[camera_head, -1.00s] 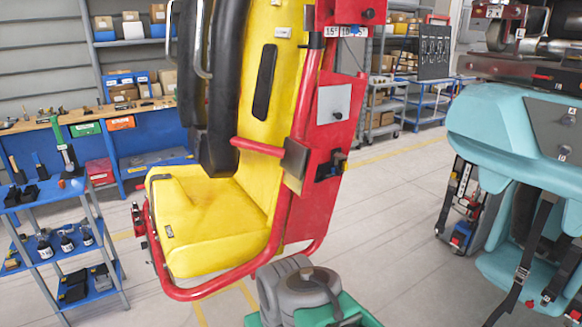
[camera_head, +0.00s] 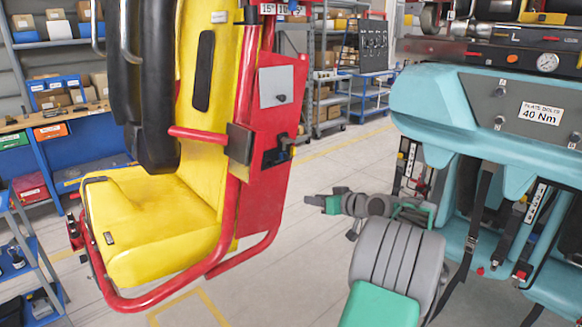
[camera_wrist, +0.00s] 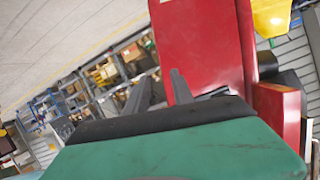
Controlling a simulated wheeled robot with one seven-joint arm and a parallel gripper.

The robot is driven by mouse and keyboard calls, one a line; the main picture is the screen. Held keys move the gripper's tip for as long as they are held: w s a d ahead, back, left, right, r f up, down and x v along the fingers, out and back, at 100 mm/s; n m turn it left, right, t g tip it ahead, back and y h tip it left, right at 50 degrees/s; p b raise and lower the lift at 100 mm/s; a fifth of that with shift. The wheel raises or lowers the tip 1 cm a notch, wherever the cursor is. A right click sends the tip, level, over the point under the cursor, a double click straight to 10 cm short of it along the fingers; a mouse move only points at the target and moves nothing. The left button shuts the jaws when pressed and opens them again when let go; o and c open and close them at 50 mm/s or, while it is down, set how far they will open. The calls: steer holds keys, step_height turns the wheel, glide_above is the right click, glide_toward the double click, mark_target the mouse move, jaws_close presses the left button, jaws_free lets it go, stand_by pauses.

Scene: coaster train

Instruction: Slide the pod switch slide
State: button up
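The yellow and red seat pod (camera_head: 150,222) stands left of centre in the head view. On its red side panel (camera_head: 262,192) is a small black switch unit (camera_head: 279,152) with a dark knob, likely the pod switch slide. My gripper (camera_head: 309,201) is to the right of and below it, apart from the panel, pointing left. In the wrist view, the two dark fingers of my gripper (camera_wrist: 160,90) stand apart with nothing seen between them. A red panel (camera_wrist: 205,50) is ahead and to the right there; I cannot make out the switch in that view.
A teal seat unit (camera_head: 450,110) with hanging black straps stands close on the right of my arm. Blue shelving (camera_head: 75,45) and a workbench are behind. Bare floor (camera_head: 340,255) lies between the pod and the teal unit.

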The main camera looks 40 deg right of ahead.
mark_target(285, 157)
step_height(285, 157, up, 11)
steer(key=w+a+n+t, duration=0.2)
steer(key=n+t, duration=0.1)
steer(key=t, duration=0.1)
steer(key=w+p, duration=0.1)
steer(key=w, duration=0.6)
steer(key=shift+w+r+y+p, duration=0.15)
steer(key=shift+w+y+p, duration=0.15)
steer(key=shift+w+y, duration=0.1)
steer(key=shift+c, duration=0.2)
jaws_close()
